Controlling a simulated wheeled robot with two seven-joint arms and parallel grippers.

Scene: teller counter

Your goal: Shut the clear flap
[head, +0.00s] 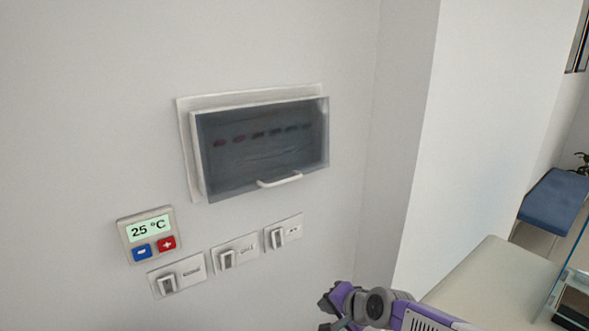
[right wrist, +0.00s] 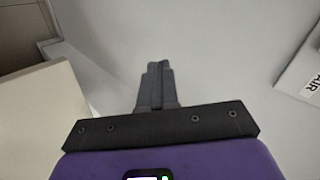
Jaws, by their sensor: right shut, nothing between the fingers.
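The clear flap (head: 265,150) is a dark, see-through cover on a white wall box, with a pale handle (head: 280,180) along its lower edge. It hangs down over the front of the box, and a row of dark switches shows through it. I cannot tell whether its lower edge touches the box. My right gripper (head: 328,312) is at the bottom of the head view, below and to the right of the flap and apart from it. In the right wrist view its fingers (right wrist: 157,85) are together and empty. My left gripper is not in view.
A thermostat reading 25 °C (head: 148,228) and a row of three wall switches (head: 235,253) sit below the box. A wall corner stands to the right. A pale counter (head: 490,270) is at lower right, with a blue seat (head: 555,200) beyond.

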